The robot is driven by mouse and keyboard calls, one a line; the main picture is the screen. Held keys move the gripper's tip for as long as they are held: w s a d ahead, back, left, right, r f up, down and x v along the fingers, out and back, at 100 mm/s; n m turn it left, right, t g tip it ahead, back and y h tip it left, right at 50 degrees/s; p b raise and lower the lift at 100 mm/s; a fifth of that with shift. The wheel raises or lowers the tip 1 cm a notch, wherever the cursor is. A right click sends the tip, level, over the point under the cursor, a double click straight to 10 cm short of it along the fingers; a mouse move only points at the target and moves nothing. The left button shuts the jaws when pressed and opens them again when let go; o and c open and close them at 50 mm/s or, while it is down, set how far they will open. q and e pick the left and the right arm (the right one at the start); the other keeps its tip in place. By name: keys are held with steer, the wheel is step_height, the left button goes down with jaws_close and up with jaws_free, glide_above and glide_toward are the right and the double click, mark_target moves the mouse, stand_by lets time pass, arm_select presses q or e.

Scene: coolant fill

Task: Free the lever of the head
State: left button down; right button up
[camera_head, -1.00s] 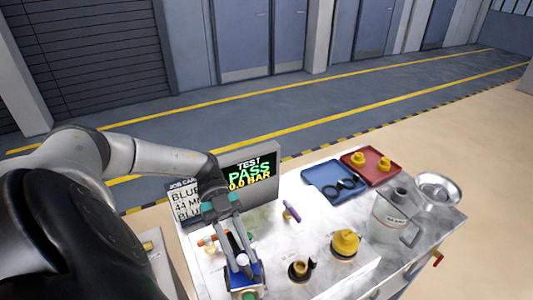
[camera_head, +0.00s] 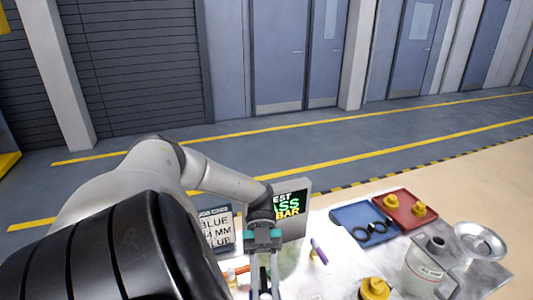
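My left arm comes in from the left, and its gripper (camera_head: 264,290) points down at the bottom edge of the view, over the front left of the white worktop. Its two fingers stand apart; a small pale thing shows low between them. The fingertips are cut off by the picture edge, so I cannot tell whether they grip anything. The head and its lever cannot be made out; that spot lies at or below the bottom edge. My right gripper is not in view.
To the right are a purple marker (camera_head: 319,252), yellow cap (camera_head: 375,289), blue tray (camera_head: 344,217), red tray (camera_head: 421,193), grey jug (camera_head: 423,268) and metal bowl (camera_head: 480,238).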

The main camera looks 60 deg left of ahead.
mark_target(266, 287)
arm_select(q)
steer(key=c, duration=0.6)
jaws_free()
steer(key=b+v, duration=0.3)
steer(key=v, duration=0.3)
steer(key=shift+w+a, duration=0.1)
steer(key=shift+a, duration=0.05)
steer(key=shift+w+a+r, duration=0.15)
steer(key=shift+a+r, duration=0.2)
steer(key=shift+a, duration=0.15)
